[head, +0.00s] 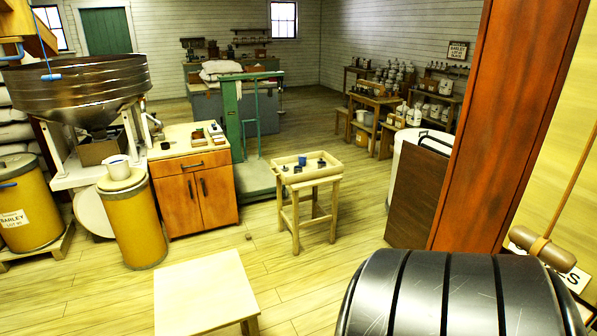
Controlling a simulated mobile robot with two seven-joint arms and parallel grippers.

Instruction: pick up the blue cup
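A small blue cup (302,160) stands in a shallow wooden tray (330,173) on top of a light wooden stool (295,215) in the middle of the head view. Several small dark objects (321,162) sit in the same tray near it. A white container with a bluish rim (118,167) stands on the lid of a yellow drum at the left. Neither of my grippers is in view.
A low pale table (205,292) stands in front. A dark ribbed rounded object (460,300) fills the lower right, beside a reddish wooden post (495,130). A wooden cabinet (195,195) and green scale (232,120) stand behind left. Floor around the stool is clear.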

